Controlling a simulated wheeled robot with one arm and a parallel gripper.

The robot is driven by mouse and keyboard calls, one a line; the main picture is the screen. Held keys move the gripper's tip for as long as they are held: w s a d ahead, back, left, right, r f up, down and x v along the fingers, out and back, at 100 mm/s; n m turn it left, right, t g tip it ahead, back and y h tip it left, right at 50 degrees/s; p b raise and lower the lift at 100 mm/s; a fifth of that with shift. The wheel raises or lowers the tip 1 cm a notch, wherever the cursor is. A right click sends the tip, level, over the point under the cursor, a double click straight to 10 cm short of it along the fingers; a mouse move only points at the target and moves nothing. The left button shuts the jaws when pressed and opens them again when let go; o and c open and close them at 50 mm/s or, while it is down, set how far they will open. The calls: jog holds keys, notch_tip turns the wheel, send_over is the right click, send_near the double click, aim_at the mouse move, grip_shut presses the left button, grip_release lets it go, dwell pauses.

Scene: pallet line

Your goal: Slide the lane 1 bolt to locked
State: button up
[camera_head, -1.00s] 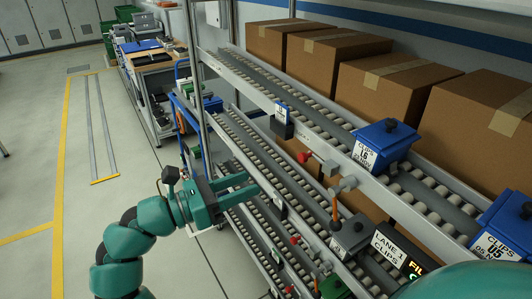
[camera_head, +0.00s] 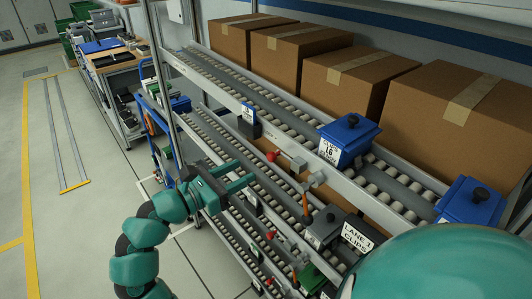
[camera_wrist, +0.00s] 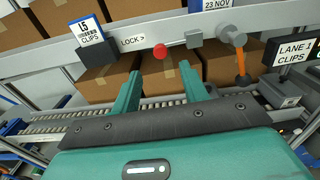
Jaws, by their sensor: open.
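The lane 1 bolt shows a red knob (camera_head: 273,155) and a grey block (camera_head: 298,163) on the upper rail's front face. In the wrist view the red knob (camera_wrist: 160,50) is left of the grey block (camera_wrist: 194,39), with a "LOCK >" label (camera_wrist: 132,40) to its left. The sign "LANE 1 CLIPS" (camera_wrist: 294,52) is further right. My gripper (camera_head: 247,171) is open and empty, in front of and below the rail. In the wrist view its fingers (camera_wrist: 160,76) point toward the rail, below the knob and apart from it.
A grey bracket with an orange-handled lever (camera_wrist: 240,66) is right of the bolt. A "15 CLIPS" tag (camera_wrist: 87,33) is on the rail at left. Blue bins (camera_head: 348,138) and cardboard boxes (camera_head: 342,75) stand above. Another red knob (camera_head: 270,235) is on a lower rail. Open floor (camera_head: 70,220) is at left.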

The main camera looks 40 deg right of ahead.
aim_at(269, 158)
jog(key=d+p, duration=0.1)
jog(key=d, duration=0.5)
jog(key=d+p, duration=0.1)
jog(key=d, duration=0.1)
jog(key=shift+w+d+p, duration=0.3)
jog(key=shift+w+d, duration=0.05)
jog(key=shift+d, duration=0.05)
jog(key=shift+c, duration=0.4)
